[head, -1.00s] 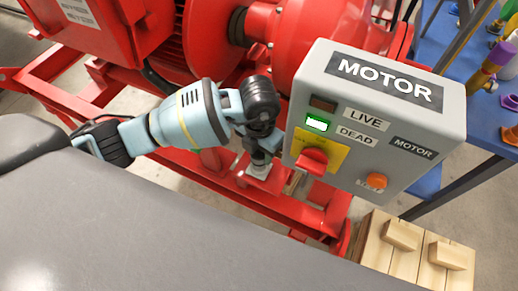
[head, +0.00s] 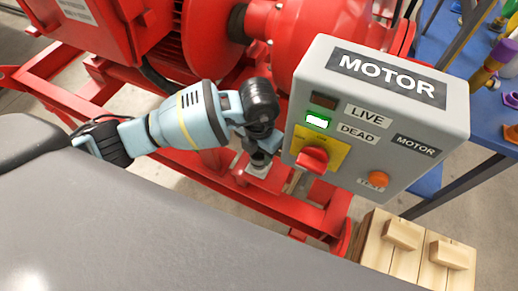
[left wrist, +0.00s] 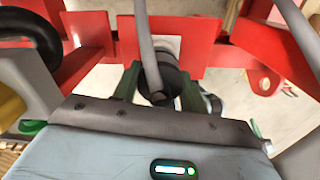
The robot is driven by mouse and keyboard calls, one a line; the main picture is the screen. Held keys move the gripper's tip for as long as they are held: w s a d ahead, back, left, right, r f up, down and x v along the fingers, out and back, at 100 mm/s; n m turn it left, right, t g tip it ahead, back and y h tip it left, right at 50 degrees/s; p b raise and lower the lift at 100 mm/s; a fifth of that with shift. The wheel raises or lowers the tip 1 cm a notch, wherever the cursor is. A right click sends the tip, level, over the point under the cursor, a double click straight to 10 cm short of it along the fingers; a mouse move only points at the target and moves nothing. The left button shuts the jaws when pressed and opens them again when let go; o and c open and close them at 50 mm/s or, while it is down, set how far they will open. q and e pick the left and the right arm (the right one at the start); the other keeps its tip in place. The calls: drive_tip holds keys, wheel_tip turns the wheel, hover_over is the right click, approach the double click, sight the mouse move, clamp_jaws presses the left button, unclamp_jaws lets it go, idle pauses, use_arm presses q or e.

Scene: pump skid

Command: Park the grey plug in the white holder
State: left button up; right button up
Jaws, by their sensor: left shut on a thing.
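My left gripper (head: 262,156) reaches down beside the motor control box, over the red frame. In the left wrist view, its fingers (left wrist: 158,90) are shut on the dark grey plug (left wrist: 157,82), one finger on each side. A grey cable rises from the plug toward the top of that view. The white holder (left wrist: 172,44) shows as a pale plate on the red frame, just behind the plug. It also shows in the head view as a small pale patch (head: 258,171) under the gripper. The plug's lower end is hidden, so I cannot tell whether it is seated. My right gripper is out of view.
The grey control box (head: 376,113) with a red switch and lit green lamp stands close to the right of my gripper. The red pump (head: 300,40) is behind. A wooden box (head: 415,252) is at lower right, and a blue table (head: 480,125) beyond.

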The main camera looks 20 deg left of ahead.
use_arm(q)
drive_tip(key=shift+f+b, duration=0.5)
drive_tip(key=shift+f, duration=0.7)
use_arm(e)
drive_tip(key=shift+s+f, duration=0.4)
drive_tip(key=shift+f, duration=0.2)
use_arm(q)
drive_tip(key=o, duration=1.2)
drive_tip(key=shift+r, duration=0.35)
wheel_tip(320, 180, up, 6)
drive_tip(key=shift+r+p, duration=0.15)
drive_tip(key=shift+p, duration=0.15)
drive_tip(key=shift+r, duration=0.45)
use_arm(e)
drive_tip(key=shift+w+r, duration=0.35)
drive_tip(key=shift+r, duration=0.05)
